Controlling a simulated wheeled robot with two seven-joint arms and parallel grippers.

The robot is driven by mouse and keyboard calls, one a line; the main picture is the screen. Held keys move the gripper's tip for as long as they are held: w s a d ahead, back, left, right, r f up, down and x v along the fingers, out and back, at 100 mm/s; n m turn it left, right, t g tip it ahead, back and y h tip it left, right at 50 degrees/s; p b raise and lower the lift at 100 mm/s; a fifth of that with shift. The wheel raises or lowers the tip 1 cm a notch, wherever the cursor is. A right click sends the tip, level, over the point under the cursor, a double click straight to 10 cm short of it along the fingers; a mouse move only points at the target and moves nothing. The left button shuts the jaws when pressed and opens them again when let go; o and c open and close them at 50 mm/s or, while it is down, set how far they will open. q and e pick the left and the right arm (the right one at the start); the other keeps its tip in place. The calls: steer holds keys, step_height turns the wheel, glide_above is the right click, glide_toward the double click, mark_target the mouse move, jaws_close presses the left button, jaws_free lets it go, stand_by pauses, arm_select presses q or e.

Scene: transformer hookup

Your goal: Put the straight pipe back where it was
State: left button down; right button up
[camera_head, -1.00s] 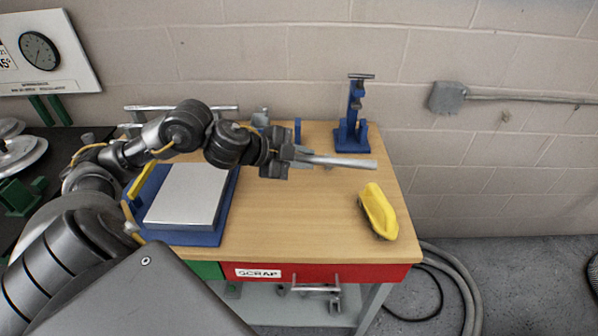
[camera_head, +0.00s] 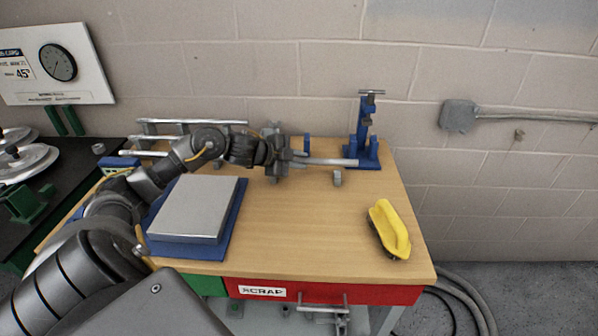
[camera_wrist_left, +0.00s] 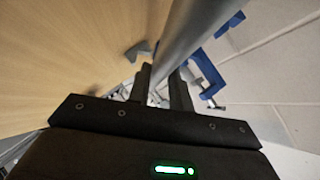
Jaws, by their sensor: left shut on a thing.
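My left gripper (camera_head: 287,158) is shut on the straight pipe (camera_head: 330,162), a plain grey metal tube, above the back of the wooden bench. The pipe points right, and its free end overlaps the base of the blue vise stand (camera_head: 363,135) in the head view; I cannot tell whether they touch. In the left wrist view the pipe (camera_wrist_left: 190,35) runs up and away from between the two dark fingers (camera_wrist_left: 163,88). A rack with long grey pipes (camera_head: 190,122) stands at the back left, partly hidden by my left arm. My right gripper is not in view.
A grey plate on a blue base (camera_head: 196,210) lies at the left of the bench (camera_head: 300,220). A yellow-handled tool (camera_head: 390,228) lies at the right. A small grey fitting (camera_head: 337,178) stands below the pipe. The bench middle is clear; a block wall closes the back.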

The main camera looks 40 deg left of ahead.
arm_select(q)
steer(key=shift+w+a+f, duration=0.3)
steer(key=shift+a+f, duration=0.05)
steer(key=shift+f, duration=0.05)
steer(key=shift+w+a+f, duration=0.1)
steer(key=shift+f, duration=0.2)
step_height(320, 180, down, 2)
steer(key=shift+w+f, duration=0.1)
steer(key=shift+f, duration=0.05)
steer(key=shift+a+f, duration=0.1)
steer(key=shift+f, duration=0.25)
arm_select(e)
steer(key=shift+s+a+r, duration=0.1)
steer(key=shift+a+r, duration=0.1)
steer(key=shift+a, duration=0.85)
arm_select(q)
steer(key=shift+f, duration=0.1)
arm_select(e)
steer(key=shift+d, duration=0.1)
